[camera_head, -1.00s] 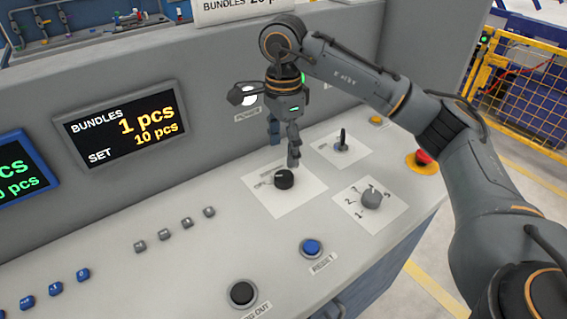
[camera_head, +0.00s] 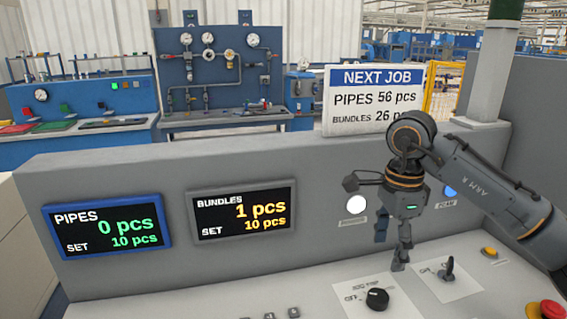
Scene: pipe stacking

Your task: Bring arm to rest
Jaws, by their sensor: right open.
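My right gripper (camera_head: 392,250) is in the camera_head view at the right, above the control panel. It points down with its fingers apart and holds nothing. The black rotary knob (camera_head: 377,298) on its white plate is below the fingertips, with a gap between them. My right arm (camera_head: 490,190) comes in from the right edge. My left gripper does not show.
The panel's upright wall holds a pipes display (camera_head: 107,233) and a bundles display (camera_head: 243,216). A "NEXT JOB" sign (camera_head: 372,100) stands on top. A toggle switch (camera_head: 448,268), a yellow button (camera_head: 489,251) and a red button (camera_head: 552,310) are on the right.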

